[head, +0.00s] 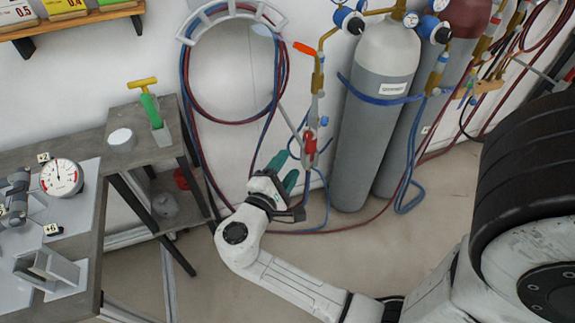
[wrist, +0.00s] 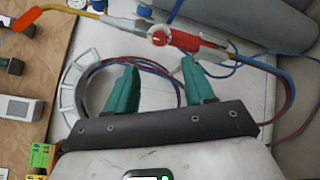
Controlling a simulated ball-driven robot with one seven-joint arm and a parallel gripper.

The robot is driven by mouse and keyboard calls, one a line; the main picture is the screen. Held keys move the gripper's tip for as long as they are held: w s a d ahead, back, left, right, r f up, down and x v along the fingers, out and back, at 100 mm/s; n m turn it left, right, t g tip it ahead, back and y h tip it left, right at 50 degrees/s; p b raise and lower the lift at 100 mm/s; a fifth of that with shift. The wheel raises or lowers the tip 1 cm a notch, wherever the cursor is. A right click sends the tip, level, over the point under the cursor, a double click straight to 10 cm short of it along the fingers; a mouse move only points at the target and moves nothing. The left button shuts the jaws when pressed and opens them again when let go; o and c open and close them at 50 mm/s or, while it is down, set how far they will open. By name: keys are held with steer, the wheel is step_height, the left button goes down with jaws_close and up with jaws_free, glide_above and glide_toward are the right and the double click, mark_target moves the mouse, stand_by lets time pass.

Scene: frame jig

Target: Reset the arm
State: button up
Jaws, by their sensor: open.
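My gripper (head: 283,172) is in the middle of the head view, at the end of my white arm. It is held over the floor in front of the gas cylinders and the hanging torch. In the wrist view my gripper (wrist: 160,80) shows two green fingers standing apart with nothing between them. A torch with a red body (wrist: 178,40) lies beyond the fingertips in that view. In the head view the torch (head: 311,140) hangs just right of the gripper. I cannot tell how far apart they are in depth.
A grey workbench (head: 88,250) with a dial gauge (head: 62,178) stands at left. Two gas cylinders, one grey (head: 377,110), stand at the wall. A hose reel (head: 232,12) holds red and blue hoses. A black tyre (head: 535,150) is at right. Floor (head: 180,280) shows between bench and arm.

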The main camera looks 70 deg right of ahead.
stand_by(0.4)
steer(key=s+a+f+m+t+y, duration=0.1)
steer(key=s+a+f+m+y, duration=0.1)
steer(key=f+y, duration=0.4)
steer(key=s+a+f+m+t+y, duration=0.1)
steer(key=s+a+f+m+y, duration=0.1)
steer(key=s+a+f+y, duration=0.2)
steer(key=a+f+y, duration=0.2)
steer(key=a+f, duration=0.1)
steer(key=shift+s+y, duration=0.25)
steer(key=shift+y, duration=0.15)
steer(key=a+y, duration=0.1)
steer(key=a, duration=0.1)
steer(key=a+y, duration=0.2)
steer(key=a, duration=0.1)
steer(key=s+a+y, duration=0.1)
steer(key=a, duration=0.1)
steer(key=shift+s+a+f+m+t, duration=0.1)
steer(key=shift+a+f+m+t, duration=0.2)
steer(key=shift+m+t, duration=0.1)
